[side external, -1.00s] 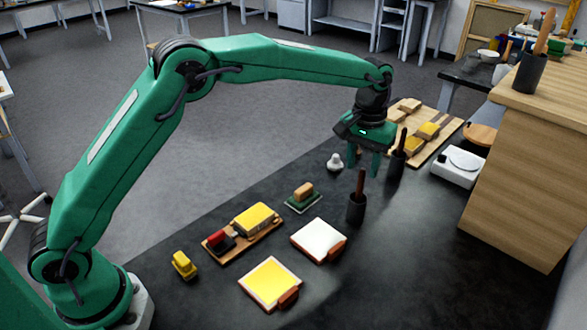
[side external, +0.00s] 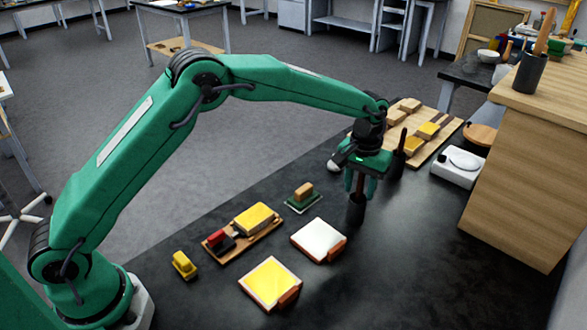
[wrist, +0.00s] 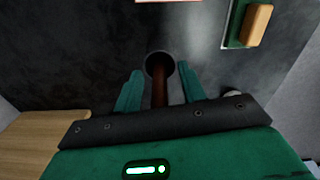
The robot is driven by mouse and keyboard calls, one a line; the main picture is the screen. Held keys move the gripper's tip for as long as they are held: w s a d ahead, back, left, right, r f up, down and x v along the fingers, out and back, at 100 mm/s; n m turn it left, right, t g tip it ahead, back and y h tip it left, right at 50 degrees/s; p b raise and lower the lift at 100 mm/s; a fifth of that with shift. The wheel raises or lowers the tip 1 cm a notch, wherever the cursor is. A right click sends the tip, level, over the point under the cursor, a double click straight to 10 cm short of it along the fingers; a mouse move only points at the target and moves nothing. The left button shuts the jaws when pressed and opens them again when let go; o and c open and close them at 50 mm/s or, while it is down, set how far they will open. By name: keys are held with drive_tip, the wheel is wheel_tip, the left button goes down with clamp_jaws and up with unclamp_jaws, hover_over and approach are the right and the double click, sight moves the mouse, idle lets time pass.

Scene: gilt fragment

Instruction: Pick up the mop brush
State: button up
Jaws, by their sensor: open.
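My gripper (side external: 360,188) is low over a dark cup (side external: 356,212) with its fingers pointing down. A brown handle (side external: 360,186) stands in this cup, and its upper part is between the fingers. In the wrist view the open fingers (wrist: 161,76) lie on either side of the brown handle (wrist: 160,92), with a gap on both sides. The cup's round mouth (wrist: 152,57) shows beyond the fingertips. The bristle end is not visible, so I cannot tell for sure that this is the mop brush. A second dark cup (side external: 397,167) with a brown handle stands behind, to the right.
A wooden board (side external: 440,147) with several blocks lies behind the second cup. A white scale-like device (side external: 459,166) stands at the right. A white-topped pad (side external: 317,239), a yellow-topped pad (side external: 268,280) and a small tray (side external: 228,252) lie to the left. The dark table's front right is clear.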

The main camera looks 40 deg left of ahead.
drive_tip(key=shift+f, duration=0.1)
idle(0.4)
clamp_jaws()
drive_tip(key=shift+r, duration=5.05)
drive_tip(key=s+a+r, duration=0.1)
drive_tip(key=s+a, duration=1.4)
drive_tip(key=a, duration=0.2)
drive_tip(key=shift+s, duration=0.15)
